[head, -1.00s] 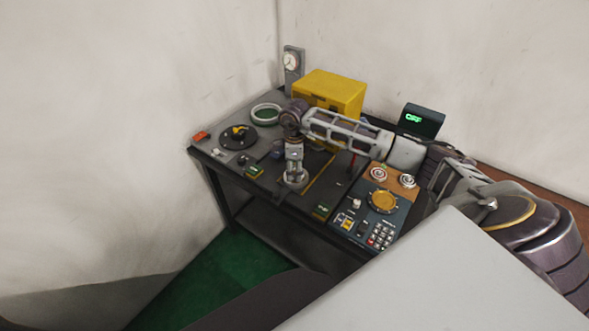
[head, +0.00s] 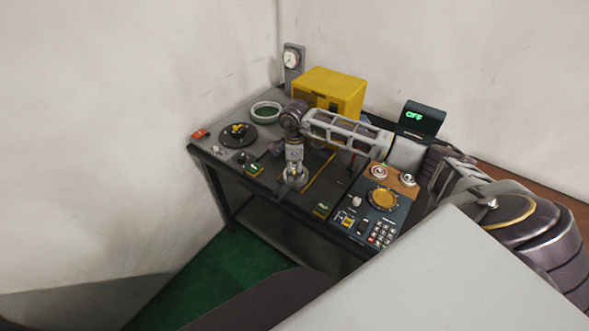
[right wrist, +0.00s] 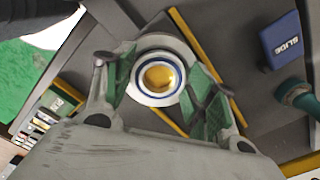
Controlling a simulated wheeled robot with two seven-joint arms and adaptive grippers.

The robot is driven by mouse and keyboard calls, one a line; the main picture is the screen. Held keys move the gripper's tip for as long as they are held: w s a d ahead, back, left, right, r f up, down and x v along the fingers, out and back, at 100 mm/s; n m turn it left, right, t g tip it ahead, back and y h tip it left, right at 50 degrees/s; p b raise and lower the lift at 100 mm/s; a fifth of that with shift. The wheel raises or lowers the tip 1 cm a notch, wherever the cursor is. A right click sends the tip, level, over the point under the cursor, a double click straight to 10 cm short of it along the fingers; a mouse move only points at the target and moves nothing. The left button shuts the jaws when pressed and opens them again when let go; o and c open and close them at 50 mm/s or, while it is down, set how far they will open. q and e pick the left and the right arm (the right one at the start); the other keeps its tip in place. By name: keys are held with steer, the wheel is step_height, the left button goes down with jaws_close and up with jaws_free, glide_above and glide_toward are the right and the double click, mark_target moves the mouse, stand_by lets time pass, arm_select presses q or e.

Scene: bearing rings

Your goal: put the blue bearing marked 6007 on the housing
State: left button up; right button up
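In the right wrist view a pale round housing (right wrist: 160,101) sits on the dark bench top. A ring with a thin blue band (right wrist: 142,87) lies at its middle around a gold centre. No 6007 mark is readable. My right gripper (right wrist: 160,92) is over it, its green-padded fingers spread on either side of the housing, with the blue-banded ring between them and apart from the pads. In the head view my right gripper (head: 295,182) points down over the bench and hides much of this spot. My left gripper is not in view.
A yellow box (head: 334,93) and an OFF display (head: 422,118) stand at the back. A pale ring (head: 266,111) and a dark disc (head: 238,135) lie at the left. A keypad panel (head: 372,222) is at the right. A blue SLIDE block (right wrist: 286,40) is beside the gripper.

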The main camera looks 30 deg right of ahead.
steer(key=o, duration=0.3)
steer(key=shift+r, duration=0.25)
steer(key=shift+r+p, duration=0.35)
steer(key=shift+p, duration=0.1)
steer(key=shift+r+b, duration=0.8)
steer(key=shift+r, duration=5.05)
